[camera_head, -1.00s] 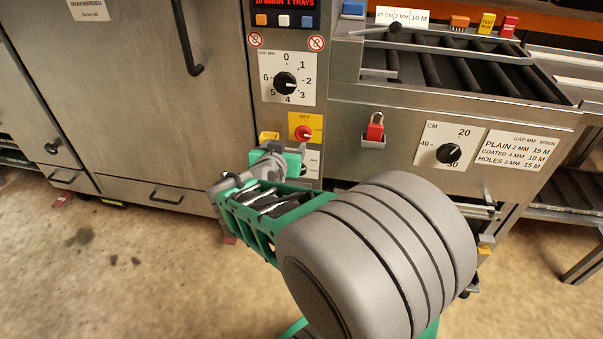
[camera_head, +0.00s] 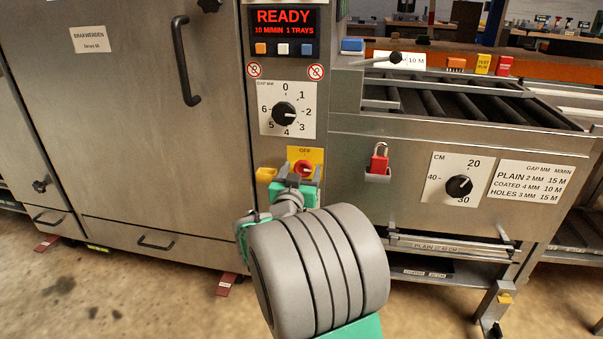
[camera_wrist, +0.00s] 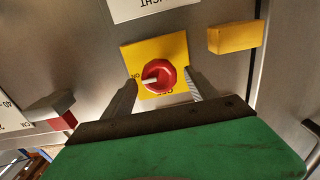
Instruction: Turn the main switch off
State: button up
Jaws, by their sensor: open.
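The main switch (camera_head: 303,168) is a red round knob on a yellow plate (camera_head: 318,153) on the machine's front. In the wrist view the red knob (camera_wrist: 156,77) shows a white mark pointing left, towards the "ON" lettering on the yellow plate (camera_wrist: 129,50). "OFF" is at the plate's lower edge there, upside down. My gripper (camera_head: 301,178) is at the switch in the head view. In the wrist view my gripper (camera_wrist: 162,79) is open, with one finger on each side of the knob. Whether the fingers touch it, I cannot tell.
A lit display (camera_head: 284,32) reads READY. Above the switch is a gap dial (camera_head: 284,114). A yellow block (camera_head: 265,175) sticks out just left of the switch. A red padlock (camera_head: 379,160) and a second dial (camera_head: 459,186) are to the right.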

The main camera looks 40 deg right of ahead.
jog(key=c, duration=1.3)
jog(key=n+p, duration=0.1)
jog(key=n, duration=0.2)
jog(key=shift+a+r+n+p, duration=0.1)
jog(key=shift+n+p, duration=0.2)
jog(key=n+p, duration=0.3)
jog(key=n, duration=0.2)
jog(key=shift+w, duration=0.15)
jog(key=n+p, duration=0.3)
jog(key=n, duration=0.2)
jog(key=shift+a+n+p, duration=0.1)
jog(key=shift+n+p, duration=0.2)
jog(key=shift+n, duration=0.1)
jog(key=shift+f+n+p, duration=0.15)
jog(key=shift+n+p, duration=0.45)
jog(key=shift+n, duration=0.3)
jog(key=shift+f+n+p, duration=0.15)
jog(key=shift+n+p, duration=0.4)
jog(key=shift+n, duration=0.35)
